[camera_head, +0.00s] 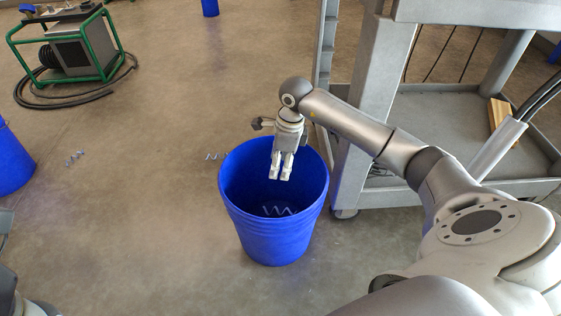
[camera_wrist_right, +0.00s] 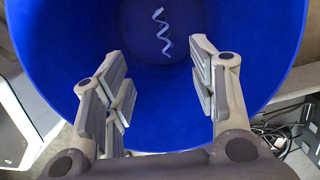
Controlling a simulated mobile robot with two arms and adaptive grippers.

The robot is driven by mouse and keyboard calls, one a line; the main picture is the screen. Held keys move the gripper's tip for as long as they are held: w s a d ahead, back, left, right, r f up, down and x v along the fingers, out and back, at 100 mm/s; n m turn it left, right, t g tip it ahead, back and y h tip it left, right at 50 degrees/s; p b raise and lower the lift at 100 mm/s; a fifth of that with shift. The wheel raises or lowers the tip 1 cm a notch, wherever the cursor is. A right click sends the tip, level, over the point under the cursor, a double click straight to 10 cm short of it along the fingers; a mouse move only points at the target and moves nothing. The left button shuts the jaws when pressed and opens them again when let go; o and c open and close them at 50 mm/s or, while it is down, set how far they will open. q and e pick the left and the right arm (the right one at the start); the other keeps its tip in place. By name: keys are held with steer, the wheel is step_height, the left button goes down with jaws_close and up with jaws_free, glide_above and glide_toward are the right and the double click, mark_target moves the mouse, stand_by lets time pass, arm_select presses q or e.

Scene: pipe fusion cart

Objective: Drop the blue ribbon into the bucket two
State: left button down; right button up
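A blue bucket (camera_head: 272,243) stands on the floor in the middle of the head view; no number shows on it. A pale bluish spiral ribbon (camera_head: 280,210) lies inside at its bottom, and it also shows in the right wrist view (camera_wrist_right: 162,32). My right gripper (camera_head: 280,178) points down over the bucket's opening. In the wrist view its fingers (camera_wrist_right: 165,88) are spread apart with nothing between them. The ribbon is below the fingers and apart from them. My left gripper is not in view.
Another blue bucket (camera_head: 12,165) stands at the left edge. Pale spirals lie on the floor beside it (camera_head: 74,157) and behind the middle bucket (camera_head: 215,156). A grey cart (camera_head: 440,110) stands close on the right. A green-framed machine (camera_head: 75,50) with a black hose is at back left.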

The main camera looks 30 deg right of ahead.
step_height(320, 180, up, 12)
steer(key=s+d, duration=0.1)
steer(key=shift+d, duration=0.2)
stand_by(0.4)
steer(key=shift+f, duration=0.1)
